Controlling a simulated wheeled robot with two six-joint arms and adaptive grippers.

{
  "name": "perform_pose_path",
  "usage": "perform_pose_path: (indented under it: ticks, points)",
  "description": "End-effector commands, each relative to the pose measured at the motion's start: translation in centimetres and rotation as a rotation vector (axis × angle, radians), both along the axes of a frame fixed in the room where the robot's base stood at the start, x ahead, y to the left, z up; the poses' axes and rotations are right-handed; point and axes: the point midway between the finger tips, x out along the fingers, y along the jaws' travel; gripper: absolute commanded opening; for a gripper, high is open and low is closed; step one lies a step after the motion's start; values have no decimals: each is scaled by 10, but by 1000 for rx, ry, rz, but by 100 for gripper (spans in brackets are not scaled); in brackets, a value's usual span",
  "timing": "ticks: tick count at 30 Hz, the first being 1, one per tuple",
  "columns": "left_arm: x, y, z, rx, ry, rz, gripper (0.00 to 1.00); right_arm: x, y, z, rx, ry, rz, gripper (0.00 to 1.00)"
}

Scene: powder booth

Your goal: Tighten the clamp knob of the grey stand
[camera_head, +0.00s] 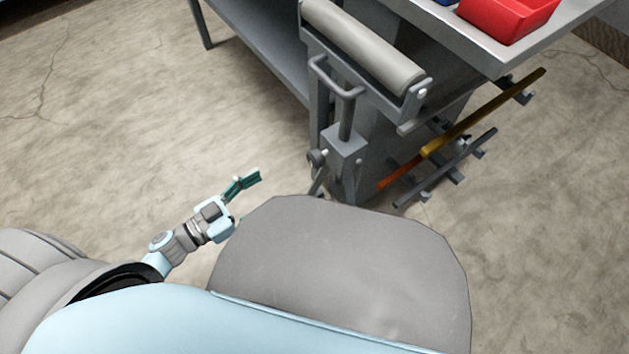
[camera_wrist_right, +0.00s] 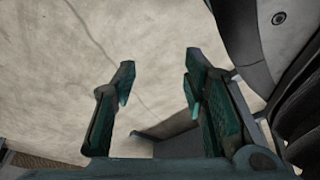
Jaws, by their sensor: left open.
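The stand's foot is partly hidden behind my base. My left gripper (camera_head: 247,184) is to the left of the knob and a little nearer to me, apart from it, open and empty. My right gripper (camera_wrist_right: 157,75) shows only in its wrist view, its teal fingers apart with bare floor between them.
A grey table (camera_head: 480,48) with a red bin (camera_head: 508,18) stands behind the stand, at upper right. A rack beside the stand holds a yellow-orange rod (camera_head: 465,118) and a dark bar (camera_head: 450,168). The floor to the left of the stand is clear.

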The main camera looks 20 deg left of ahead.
Motion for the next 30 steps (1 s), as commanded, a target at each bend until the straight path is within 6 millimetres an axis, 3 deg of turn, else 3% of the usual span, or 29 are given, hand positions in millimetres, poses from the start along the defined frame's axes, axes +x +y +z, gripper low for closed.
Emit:
perform_pose_path:
  ticks: [5,12,18,30]
  points:
    - [15,-17,4,-10,-11,-26,59,5,2,-1,4,-8,-4,40]
    - [67,-60,4,-12,-10,-21,59,21,6,3,13,-20,-4,40]
    - [99,-86,2,-10,-7,-21,59,32,9,15,10,-5,14,40]
    - [111,-96,4,-7,-4,-20,59,36,10,23,9,2,22,40]
